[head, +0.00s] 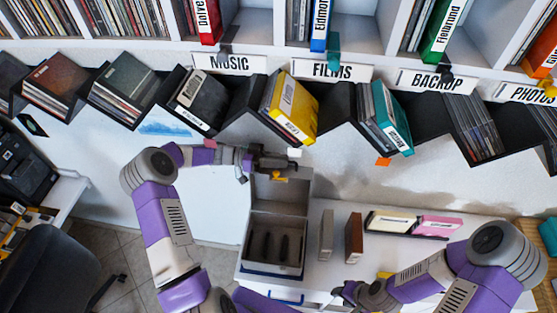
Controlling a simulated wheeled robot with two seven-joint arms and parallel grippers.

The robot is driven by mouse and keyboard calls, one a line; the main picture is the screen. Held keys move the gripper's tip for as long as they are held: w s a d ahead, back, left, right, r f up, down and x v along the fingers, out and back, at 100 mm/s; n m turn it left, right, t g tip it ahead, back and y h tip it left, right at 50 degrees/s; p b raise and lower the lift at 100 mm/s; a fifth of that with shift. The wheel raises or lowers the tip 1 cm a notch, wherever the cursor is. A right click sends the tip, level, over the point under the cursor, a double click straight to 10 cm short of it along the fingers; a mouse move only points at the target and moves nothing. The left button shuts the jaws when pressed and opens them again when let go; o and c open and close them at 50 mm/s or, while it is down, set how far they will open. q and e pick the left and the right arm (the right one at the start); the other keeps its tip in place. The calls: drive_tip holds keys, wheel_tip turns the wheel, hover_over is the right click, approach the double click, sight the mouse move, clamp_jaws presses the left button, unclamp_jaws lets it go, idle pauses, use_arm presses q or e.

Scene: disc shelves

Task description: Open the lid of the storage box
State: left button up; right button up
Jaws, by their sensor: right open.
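The storage box (247,245) stands on the white surface at the lower middle of the head view. Its grey interior faces me, with several dark slots inside. Its lid (290,192) is raised at the back of the box, away from the opening. My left gripper (276,165) is at the upper edge of the lid, beside a small yellow part. I cannot tell whether its fingers close on the edge. My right gripper (340,293) is low in the view, right of the box's front and apart from it; it is open.
A grey case (326,235) and a brown case (354,238) stand right of the box. A white and pink pair of cases in a dark holder (412,224) lies farther right. Zigzag disc shelves (240,118) cross above. A dark chair (45,270) is at lower left.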

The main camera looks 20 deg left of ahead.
use_arm(q)
clamp_jaws()
drive_tip(key=shift+s+r+m+b, duration=0.1)
drive_tip(key=shift+s+m+b, duration=0.25)
drive_tip(key=shift+b, duration=0.2)
drive_tip(key=shift+s+d+r+m+b, duration=0.15)
drive_tip(key=shift+s+m+b, duration=0.1)
drive_tip(key=shift+s, duration=0.1)
drive_tip(key=shift+s+d+r+m+b, duration=0.1)
drive_tip(key=shift+s+r+b, duration=0.1)
drive_tip(key=shift+s, duration=0.15)
drive_tip(key=o, duration=0.6)
unclamp_jaws()
wheel_tip(320, 180, up, 10)
drive_tip(key=p, duration=0.2)
drive_tip(key=shift+p, duration=0.35)
